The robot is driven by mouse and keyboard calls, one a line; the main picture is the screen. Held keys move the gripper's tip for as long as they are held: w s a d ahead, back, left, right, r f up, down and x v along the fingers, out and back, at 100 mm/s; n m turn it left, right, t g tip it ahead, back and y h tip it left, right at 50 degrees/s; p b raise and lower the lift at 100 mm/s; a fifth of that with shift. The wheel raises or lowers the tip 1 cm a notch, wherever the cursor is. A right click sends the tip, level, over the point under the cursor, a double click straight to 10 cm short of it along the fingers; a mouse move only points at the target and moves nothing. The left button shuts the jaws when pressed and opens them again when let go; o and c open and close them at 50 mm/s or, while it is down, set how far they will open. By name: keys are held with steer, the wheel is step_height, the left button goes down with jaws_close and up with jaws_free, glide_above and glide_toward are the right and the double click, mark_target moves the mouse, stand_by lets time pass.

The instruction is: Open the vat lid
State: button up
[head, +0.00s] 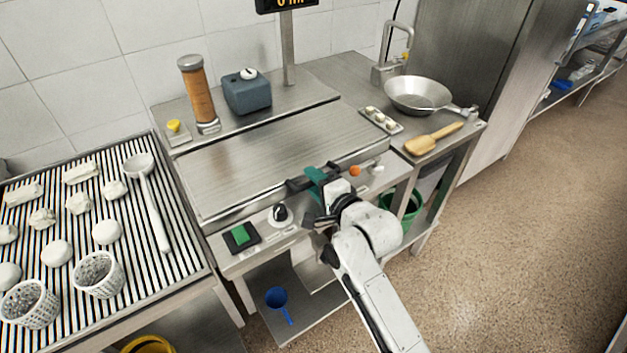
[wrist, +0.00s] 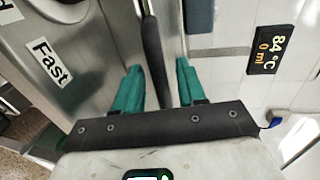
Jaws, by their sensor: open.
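The vat lid (head: 265,150) is a flat brushed-steel cover, lying closed across the middle of the steel unit. A dark bar handle (head: 299,184) runs along its front edge. My gripper (head: 316,178) is at this handle, with its teal fingers over the lid's front edge. In the wrist view the dark handle (wrist: 153,50) shows between the two spread teal fingers of my gripper (wrist: 160,75), with gaps on both sides. The gripper is open. Its own body hides part of the handle in the head view.
The front panel has a black knob (head: 280,214) and a green switch (head: 240,235). Behind the lid stand an orange-brown cylinder (head: 198,95) and a blue-grey box (head: 247,95). A pan (head: 418,94) and wooden tool (head: 433,138) are right. A striped rack (head: 135,245) with baskets is left.

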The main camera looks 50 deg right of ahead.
steer(key=shift+w+d+f, duration=0.1)
steer(key=shift+w, duration=0.2)
steer(key=shift+c, duration=0.4)
jaws_close()
